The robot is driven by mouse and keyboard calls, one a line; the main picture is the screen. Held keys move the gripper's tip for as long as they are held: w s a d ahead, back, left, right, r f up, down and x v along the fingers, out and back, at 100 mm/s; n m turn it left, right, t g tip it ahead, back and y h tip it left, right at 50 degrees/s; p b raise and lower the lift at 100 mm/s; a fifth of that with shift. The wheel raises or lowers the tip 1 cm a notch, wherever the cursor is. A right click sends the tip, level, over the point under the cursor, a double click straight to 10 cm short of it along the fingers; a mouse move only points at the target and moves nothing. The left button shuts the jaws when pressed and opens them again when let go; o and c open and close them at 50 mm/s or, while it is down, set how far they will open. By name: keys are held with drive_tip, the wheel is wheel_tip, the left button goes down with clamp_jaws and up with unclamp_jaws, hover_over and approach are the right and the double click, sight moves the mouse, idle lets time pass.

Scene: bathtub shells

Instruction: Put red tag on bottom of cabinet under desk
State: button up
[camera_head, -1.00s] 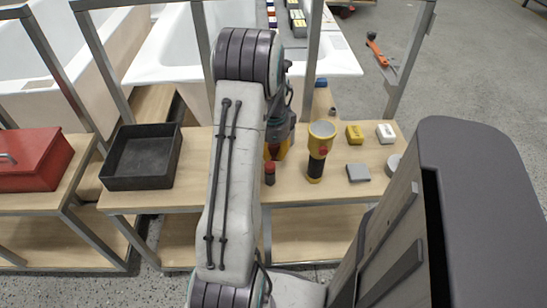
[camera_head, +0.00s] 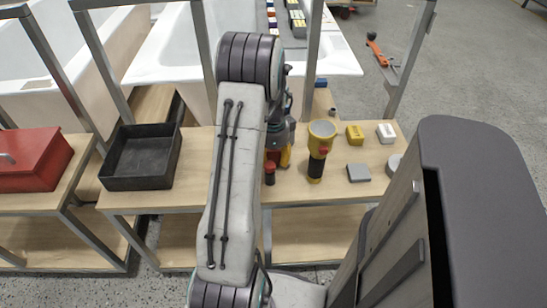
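I cannot make out a red tag or a cabinet under a desk. The wooden bench (camera_head: 230,198) in front of me has an open lower shelf (camera_head: 320,235). My arm rises through the middle of the view and bends over the bench. Part of my wrist shows at its right, but my gripper is hidden behind the arm. A small dark cylinder with a red top (camera_head: 270,173) stands on the bench just right of my arm. A yellow and red object (camera_head: 285,157) behind it is partly hidden by my arm.
A black open tray (camera_head: 140,180) sits left of my arm, and a red toolbox (camera_head: 35,162) farther left. Metal uprights and white bathtubs (camera_head: 170,55) are behind.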

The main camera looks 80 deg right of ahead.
wheel_tip(320, 180, up, 12)
drive_tip(key=p, duration=0.2)
drive_tip(key=shift+a+r, duration=0.15)
drive_tip(key=shift+a, duration=0.05)
idle(0.3)
